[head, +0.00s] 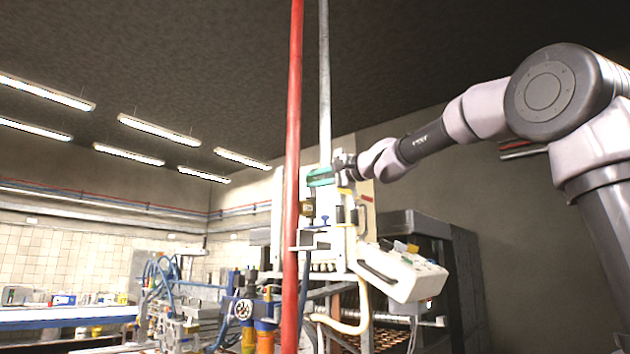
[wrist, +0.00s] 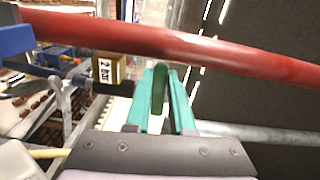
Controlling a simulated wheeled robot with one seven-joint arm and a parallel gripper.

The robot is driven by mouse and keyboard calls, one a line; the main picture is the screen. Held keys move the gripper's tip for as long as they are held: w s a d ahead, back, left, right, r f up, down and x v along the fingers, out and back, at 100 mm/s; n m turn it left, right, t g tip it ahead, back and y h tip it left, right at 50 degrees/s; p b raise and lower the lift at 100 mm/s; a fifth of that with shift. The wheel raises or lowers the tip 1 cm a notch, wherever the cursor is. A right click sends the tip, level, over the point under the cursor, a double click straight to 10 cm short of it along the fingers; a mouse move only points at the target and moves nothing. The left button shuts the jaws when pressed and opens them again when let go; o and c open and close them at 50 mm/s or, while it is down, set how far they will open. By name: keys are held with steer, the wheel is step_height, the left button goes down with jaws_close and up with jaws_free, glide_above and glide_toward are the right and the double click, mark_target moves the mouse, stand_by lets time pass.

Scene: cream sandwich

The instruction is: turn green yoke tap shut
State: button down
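The green yoke tap (wrist: 158,88) shows in the wrist view as a dark green upright piece between the two teal fingers of my gripper (wrist: 160,100). One finger stands on each side of it, with very little room between. I cannot tell whether both fingers press on it. In the head view my gripper (head: 322,177) is at the upper part of the white machine, just right of the red pipe. There the tap cannot be told apart from the teal fingers. Most of the tap's body is hidden.
A red pipe (wrist: 170,45) crosses close beyond the fingertips; it stands upright in the head view (head: 292,130). A brass block marked "2 bar" (wrist: 107,70) is left of the fingers. A grey pipe (head: 325,80) and a white control box (head: 402,275) are near.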

steer(key=shift+r+m, duration=0.2)
steer(key=shift+m, duration=0.4)
steer(key=c, duration=0.8)
jaws_free()
steer(key=shift+o, duration=0.2)
steer(key=v, duration=1.1)
steer(key=shift+w, duration=0.1)
